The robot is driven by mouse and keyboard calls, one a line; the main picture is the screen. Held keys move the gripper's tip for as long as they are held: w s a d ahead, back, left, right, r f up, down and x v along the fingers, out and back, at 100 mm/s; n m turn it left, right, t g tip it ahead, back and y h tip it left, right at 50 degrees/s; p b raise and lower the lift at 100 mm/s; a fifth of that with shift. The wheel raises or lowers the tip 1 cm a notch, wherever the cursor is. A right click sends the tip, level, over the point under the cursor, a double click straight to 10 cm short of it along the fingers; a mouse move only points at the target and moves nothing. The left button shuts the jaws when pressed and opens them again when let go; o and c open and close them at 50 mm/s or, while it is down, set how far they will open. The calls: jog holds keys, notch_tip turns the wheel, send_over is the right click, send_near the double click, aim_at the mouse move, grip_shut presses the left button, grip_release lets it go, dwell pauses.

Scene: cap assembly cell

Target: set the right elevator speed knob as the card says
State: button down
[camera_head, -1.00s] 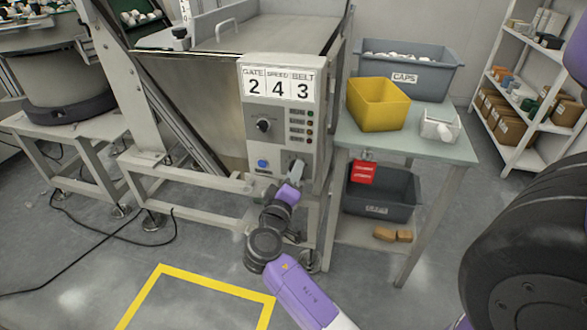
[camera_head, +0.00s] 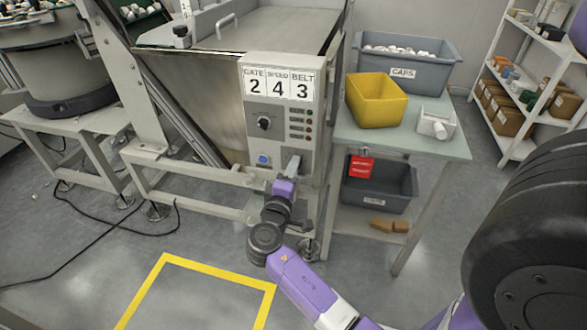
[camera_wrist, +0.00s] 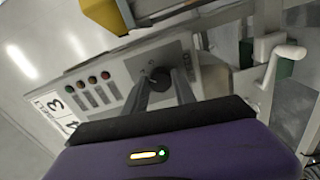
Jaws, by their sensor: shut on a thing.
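The card (camera_head: 279,85) at the top of the grey control box (camera_head: 318,100) reads GATE 2, SPEED 4, BELT 3. A black knob (camera_head: 264,123) with a pointer sits on the box's front, below the card. My gripper (camera_head: 295,163) is at the lower right of this front. In the wrist view, my gripper's two fingers (camera_wrist: 159,86) are shut on a dark knob (camera_wrist: 160,75) on a grey plate (camera_wrist: 135,66). The fingers hide most of this knob. Its pointer and setting cannot be read, and the lettering beside it is too small to tell.
A blue button (camera_head: 263,160) sits left of my gripper. Small coloured lamps (camera_head: 308,125) line the box's right side. A table (camera_head: 455,148) on the right carries a yellow bin (camera_head: 378,103) and a grey caps bin (camera_head: 440,73). Frame bars (camera_head: 190,173) run below the box.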

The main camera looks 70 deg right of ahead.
jog(key=c, duration=1)
grip_release()
jog(key=shift+s+a+p, duration=0.15)
jog(key=shift+a, duration=1.8)
jog(key=shift+s+a+p, duration=0.15)
jog(key=shift+a, duration=1.8)
jog(key=shift+w, duration=0.1)
